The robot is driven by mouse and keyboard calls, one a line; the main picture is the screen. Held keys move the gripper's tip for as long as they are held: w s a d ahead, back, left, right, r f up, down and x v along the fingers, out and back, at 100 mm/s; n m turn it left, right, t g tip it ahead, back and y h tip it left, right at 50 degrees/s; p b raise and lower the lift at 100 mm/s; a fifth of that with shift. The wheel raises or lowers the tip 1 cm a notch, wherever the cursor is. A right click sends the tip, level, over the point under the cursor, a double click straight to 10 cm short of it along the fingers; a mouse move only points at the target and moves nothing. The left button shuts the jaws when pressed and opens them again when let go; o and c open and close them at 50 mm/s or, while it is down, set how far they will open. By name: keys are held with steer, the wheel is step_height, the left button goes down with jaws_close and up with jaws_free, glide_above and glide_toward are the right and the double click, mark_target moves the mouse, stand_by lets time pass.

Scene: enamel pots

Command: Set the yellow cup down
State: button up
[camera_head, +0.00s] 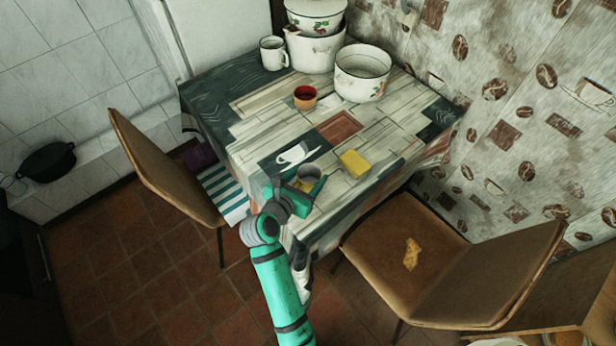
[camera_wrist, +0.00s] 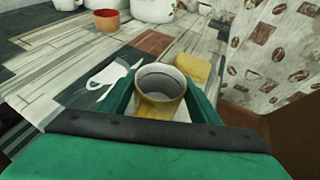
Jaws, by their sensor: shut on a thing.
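The yellow cup (camera_wrist: 158,108) has a grey inside and stands upright between the fingers of my gripper (camera_wrist: 162,98). My gripper is shut on it, with one green finger on each side. In the head view the cup (camera_head: 309,172) and my gripper (camera_head: 304,187) are over the near part of the table (camera_head: 245,150). The fingers and wrist hide part of the cup there. I cannot tell whether the cup's base touches the tabletop.
A yellow sponge (camera_head: 355,163) lies just right of the cup. A red cup (camera_head: 305,97), a white mug (camera_head: 273,53), an open pot (camera_head: 362,74) and stacked pots (camera_head: 314,52) stand farther back. Chairs flank the table at left (camera_head: 165,170) and right (camera_head: 400,250). The table's middle is clear.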

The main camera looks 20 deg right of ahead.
steer(key=shift+s+f, duration=0.15)
steer(key=shift+f, duration=0.85)
steer(key=shift+f, duration=0.1)
steer(key=o, duration=1.2)
steer(key=v, duration=1.2)
